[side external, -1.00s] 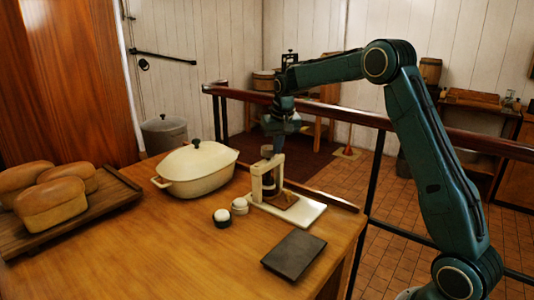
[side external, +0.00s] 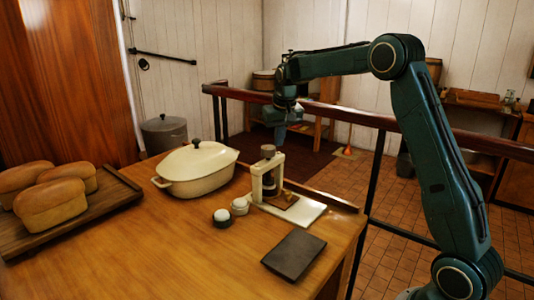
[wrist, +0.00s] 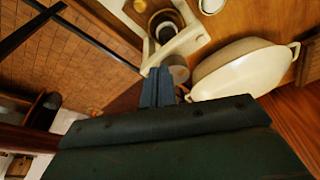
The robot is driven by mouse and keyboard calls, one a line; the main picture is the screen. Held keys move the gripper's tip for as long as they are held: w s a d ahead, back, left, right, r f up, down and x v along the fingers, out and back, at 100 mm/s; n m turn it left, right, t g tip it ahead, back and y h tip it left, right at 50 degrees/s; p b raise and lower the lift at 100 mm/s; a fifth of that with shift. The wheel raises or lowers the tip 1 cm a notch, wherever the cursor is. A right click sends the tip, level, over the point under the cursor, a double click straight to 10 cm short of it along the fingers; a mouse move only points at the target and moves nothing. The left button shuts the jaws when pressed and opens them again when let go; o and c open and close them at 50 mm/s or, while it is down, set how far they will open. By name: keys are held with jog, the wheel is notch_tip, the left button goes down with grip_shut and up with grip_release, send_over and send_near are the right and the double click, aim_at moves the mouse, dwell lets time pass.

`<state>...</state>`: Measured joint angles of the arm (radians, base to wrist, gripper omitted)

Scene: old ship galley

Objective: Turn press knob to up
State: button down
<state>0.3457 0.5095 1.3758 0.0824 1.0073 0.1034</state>
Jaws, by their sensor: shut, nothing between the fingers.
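The press (side external: 258,185) is a small cream frame on a white base plate, with a dark cylinder inside and a brownish tray at its foot. Its knob (side external: 267,150) is a short grey-brown cylinder on top; its turn setting is too small to read. In the wrist view the knob (wrist: 178,68) shows just right of the fingertips, with the press frame (wrist: 184,42) beyond. My gripper (side external: 279,144) is shut and empty, pointing down just above and to the right of the knob. It appears apart from the knob. Its closed blue fingers also show in the wrist view (wrist: 160,72).
A cream lidded casserole (side external: 197,170) stands left of the press. A dark slab (side external: 294,254) lies near the front edge. Bread loaves (side external: 52,204) rest on a board at left.

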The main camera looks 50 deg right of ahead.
aim_at(269, 147)
jog(key=v, duration=0.3)
jog(key=shift+w+d+r, duration=0.1)
jog(key=shift+w+d, duration=0.05)
jog(key=shift+w, duration=0.15)
jog(key=w+a, duration=0.1)
jog(key=w+a+r, duration=0.1)
jog(key=shift+a, duration=0.35)
jog(key=shift+f, duration=0.2)
jog(key=s+x, duration=0.1)
jog(key=x, duration=0.5)
jog(key=shift+a+f, duration=0.4)
jog(key=shift+f, duration=0.05)
jog(key=shift+s, duration=0.1)
jog(key=shift+d, duration=0.2)
dwell(0.9)
